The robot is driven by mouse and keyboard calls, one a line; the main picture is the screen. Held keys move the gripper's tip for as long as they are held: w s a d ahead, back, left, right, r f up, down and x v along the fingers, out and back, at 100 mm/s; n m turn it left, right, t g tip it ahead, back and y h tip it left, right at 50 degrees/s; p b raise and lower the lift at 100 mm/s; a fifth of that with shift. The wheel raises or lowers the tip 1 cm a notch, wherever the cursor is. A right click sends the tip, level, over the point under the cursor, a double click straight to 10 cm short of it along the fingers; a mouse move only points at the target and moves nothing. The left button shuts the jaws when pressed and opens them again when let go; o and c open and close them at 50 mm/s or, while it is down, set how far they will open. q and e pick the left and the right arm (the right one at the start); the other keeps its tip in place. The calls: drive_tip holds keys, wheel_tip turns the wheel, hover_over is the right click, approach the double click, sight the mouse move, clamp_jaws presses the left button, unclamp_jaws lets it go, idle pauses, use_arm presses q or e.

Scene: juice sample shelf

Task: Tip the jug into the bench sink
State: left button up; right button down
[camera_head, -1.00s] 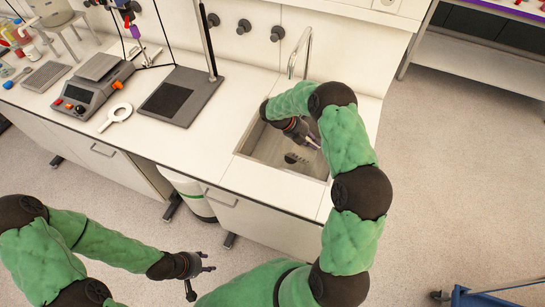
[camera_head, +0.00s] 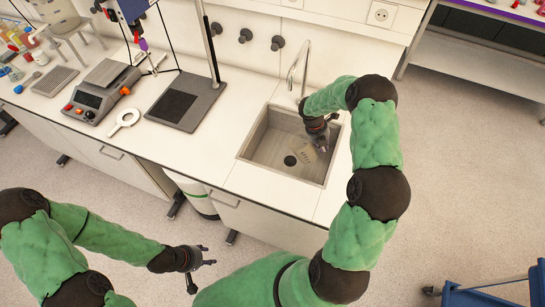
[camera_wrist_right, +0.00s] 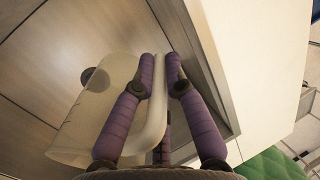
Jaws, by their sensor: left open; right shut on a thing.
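The clear jug (camera_head: 303,149) is faint in the head view, inside the bench sink (camera_head: 262,137). In the wrist view the jug (camera_wrist_right: 85,120) lies left of my fingers, with its pale handle between them. It looks tilted there, but I cannot tell how far. Whether liquid is in it cannot be seen. My right gripper (camera_head: 323,143) is shut on the jug's handle, at the right side of the basin. The sink floor and drain show behind the jug in the wrist view. My left gripper (camera_head: 200,259) is open and empty in front of the bench.
A tap (camera_head: 304,65) rises behind the sink. A stand with a dark base (camera_head: 186,99), a hotplate (camera_head: 102,88) and a white ring (camera_head: 124,118) occupy the bench to the left. Bare bench (camera_head: 232,120) lies left of the sink. A blue cart (camera_head: 500,292) is at lower right.

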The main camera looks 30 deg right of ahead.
drive_tip(key=shift+s+d+r+p, duration=0.1)
drive_tip(key=shift+d+r+p, duration=0.05)
drive_tip(key=shift+r+p, duration=0.45)
drive_tip(key=shift+s+d+r+p, duration=0.1)
drive_tip(key=shift+d+r+p, duration=0.05)
drive_tip(key=shift+r+p, duration=0.4)
drive_tip(key=shift+s+d+r+t+y+p, duration=0.2)
drive_tip(key=shift+d+r+t+y+p, duration=0.35)
drive_tip(key=shift+p, duration=1.15)
drive_tip(key=shift+s+d+r+t+y+p, duration=0.2)
drive_tip(key=shift+y+p, duration=0.5)
drive_tip(key=shift+p, duration=0.95)
drive_tip(key=shift+s+d+r+t+y+p, duration=0.2)
drive_tip(key=shift+d+r+t+y+p, duration=0.35)
drive_tip(key=shift+p, duration=1.15)
drive_tip(key=shift+a+f, duration=0.2)
drive_tip(key=shift+a, duration=0.1)
